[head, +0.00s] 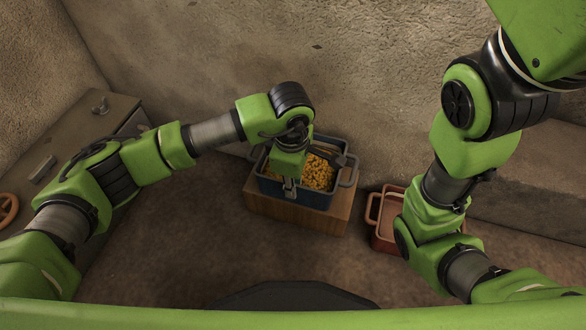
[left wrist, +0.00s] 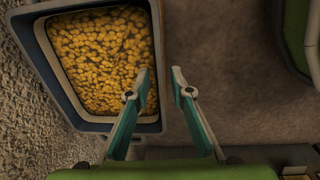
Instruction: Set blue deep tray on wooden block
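The blue deep tray (head: 322,200), filled with yellow pieces, sits on the wooden block (head: 300,216) in the head view, with no gap seen between them. My left arm hides part of it. The tray also fills the upper left of the left wrist view (left wrist: 45,60). My left gripper (head: 290,190) is at the tray's near wall. In the left wrist view its fingers (left wrist: 160,88) are apart, one over the inside of the tray and one outside, with the rim between them. My right gripper is out of view; only its arm shows.
A red tray (head: 374,236) stands on the floor right of the block, partly behind my right arm. A grey bench (head: 95,130) is at the left, a stone ledge (head: 530,200) at the right. A wall rises behind the block. The floor in front is clear.

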